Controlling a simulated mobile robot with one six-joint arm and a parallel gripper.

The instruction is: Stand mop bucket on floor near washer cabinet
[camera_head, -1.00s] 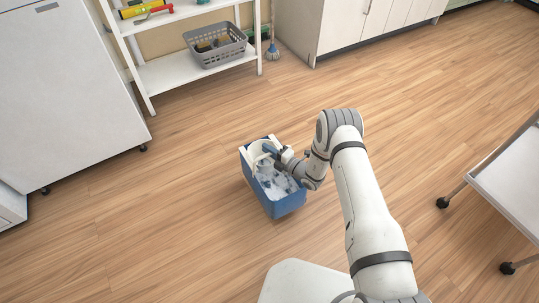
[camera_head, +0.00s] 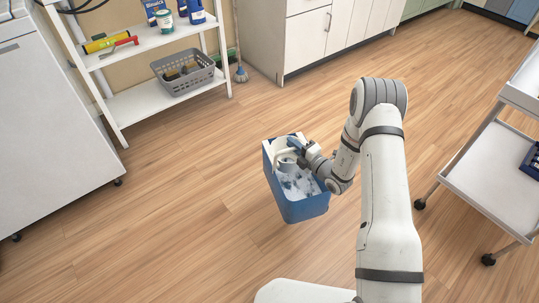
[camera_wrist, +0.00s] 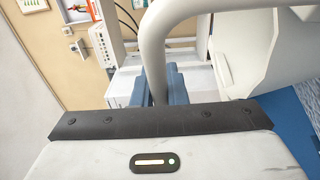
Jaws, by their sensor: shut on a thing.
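The mop bucket (camera_head: 298,208) is a blue tub with a white wringer part at its back and pale, mottled contents inside. In the head view it hangs in front of my arm, seemingly above the wood floor; its exact height is hard to tell. My gripper (camera_head: 295,146) is at the bucket's upper rear and shut on its handle. In the wrist view the blue fingers (camera_wrist: 160,86) close around a thick cream handle bar (camera_wrist: 158,55). A white cabinet on casters (camera_head: 55,130) stands at the left; I cannot tell whether it is the washer cabinet.
A white shelf (camera_head: 150,100) holds a grey basket (camera_head: 185,74), bottles and tools. A mop (camera_head: 240,73) stands beside white cupboards (camera_head: 305,45). A wheeled trolley (camera_head: 480,190) is at the right. The wood floor (camera_head: 190,210) between is clear.

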